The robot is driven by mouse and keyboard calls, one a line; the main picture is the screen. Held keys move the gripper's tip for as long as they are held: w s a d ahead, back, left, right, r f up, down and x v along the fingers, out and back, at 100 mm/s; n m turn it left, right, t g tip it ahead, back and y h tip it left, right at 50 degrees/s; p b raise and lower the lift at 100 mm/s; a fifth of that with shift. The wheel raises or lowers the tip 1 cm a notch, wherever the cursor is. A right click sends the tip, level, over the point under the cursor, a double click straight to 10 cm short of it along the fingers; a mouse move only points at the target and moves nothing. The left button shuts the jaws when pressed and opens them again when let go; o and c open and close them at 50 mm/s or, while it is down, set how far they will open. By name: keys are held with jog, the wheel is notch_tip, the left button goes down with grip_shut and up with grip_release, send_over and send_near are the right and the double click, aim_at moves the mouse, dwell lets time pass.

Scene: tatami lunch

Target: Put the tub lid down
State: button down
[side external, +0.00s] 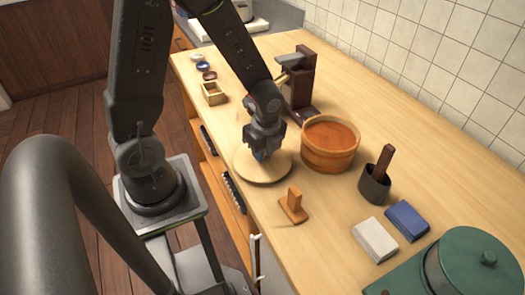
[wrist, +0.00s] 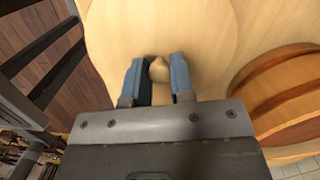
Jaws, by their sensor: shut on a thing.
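The tub lid (side external: 247,171) is a pale round wooden disc. It is low over the counter near the front edge, left of the wooden tub; I cannot tell whether it touches the counter. My gripper (side external: 262,155) is above its middle, pointing down. In the wrist view my gripper (wrist: 158,72) has its two blue fingers shut on the lid's small round knob (wrist: 159,70). The lid (wrist: 205,40) fills the area beyond the fingers. The wooden tub (side external: 330,155) is open at the top, with an orange-brown inside; its rim also shows in the wrist view (wrist: 275,85).
A small wooden stand (side external: 293,207) is right of the lid. A dark cup with a stick (side external: 375,185), a white block (side external: 375,240) and a blue block (side external: 407,221) lie farther right. A brown stand (side external: 301,85) is behind; a small box (side external: 213,94) is left.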

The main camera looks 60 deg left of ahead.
jog(key=shift+f, duration=0.25)
jog(key=shift+f, duration=0.1)
jog(key=c, duration=1)
grip_release()
notch_tip(320, 180, up, 12)
jog(key=d, duration=0.2)
notch_tip(320, 180, up, 6)
jog(key=n+t, duration=0.3)
jog(key=n, duration=0.4)
send_over(266, 162)
jog(key=s+d, duration=0.3)
jog(key=s+r+n+t, duration=0.1)
jog(key=n, duration=0.2)
jog(key=s+d+r+n+t+h, duration=0.1)
jog(key=s+r+n, duration=0.1)
jog(key=s+d+r+n, duration=0.1)
jog(key=n, duration=0.2)
jog(key=shift+s+d+r+n+t, duration=0.1)
jog(key=shift+s+r+n+t, duration=0.2)
jog(key=shift+t, duration=0.1)
